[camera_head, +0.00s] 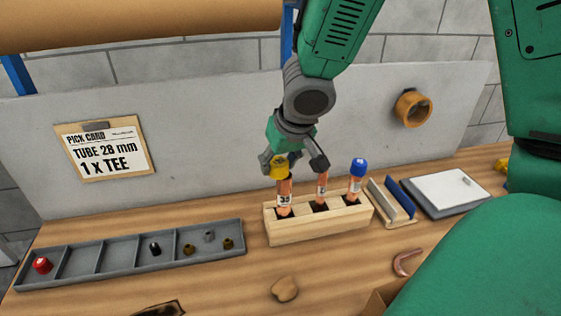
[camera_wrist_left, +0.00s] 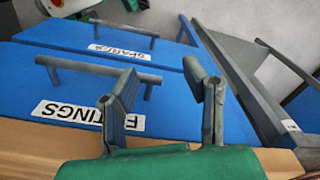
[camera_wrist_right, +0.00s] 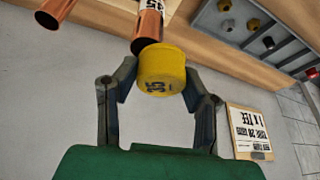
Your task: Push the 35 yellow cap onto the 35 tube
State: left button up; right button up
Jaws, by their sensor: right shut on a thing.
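The yellow cap (camera_head: 279,167), marked 35 in the right wrist view (camera_wrist_right: 162,72), is between the fingers of my right gripper (camera_head: 296,166). That gripper is shut on it. The copper 35 tube (camera_head: 284,189) stands in the left slot of the wooden rack (camera_head: 320,220), with the cap at its upper end. In the right wrist view the tube's end (camera_wrist_right: 149,25) meets the cap's edge and looks slightly offset; I cannot tell whether the cap is seated. My left gripper (camera_wrist_left: 163,105) is open and empty, seen only in the left wrist view.
A middle tube (camera_head: 321,188) and a blue-capped tube (camera_head: 357,180) stand close beside it. A grey compartment tray (camera_head: 120,260) with a red cap (camera_head: 42,265) and small fittings lies left. My left gripper faces blue drawers (camera_wrist_left: 80,90) with bar handles.

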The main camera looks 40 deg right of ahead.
jog(key=shift+a, duration=0.1)
jog(key=shift+d+f, duration=0.3)
jog(key=shift+d, duration=0.5)
pick_arm(q)
jog(key=shift+d+r, duration=0.1)
jog(key=shift+d, duration=0.7)
pick_arm(e)
jog(key=shift+a, duration=0.1)
jog(key=shift+a+r, duration=0.15)
jog(key=shift+a, duration=0.3)
jog(key=shift+a+r, duration=0.1)
jog(key=shift+a, duration=0.1)
jog(key=shift+d, duration=0.7)
jog(key=shift+d+f, duration=0.2)
jog(key=shift+d, duration=0.3)
jog(key=shift+a+r, duration=0.15)
jog(key=shift+a, duration=0.45)
pick_arm(q)
jog(key=shift+a+r+p, duration=0.25)
jog(key=shift+a+p, duration=0.1)
jog(key=shift+a, duration=0.3)
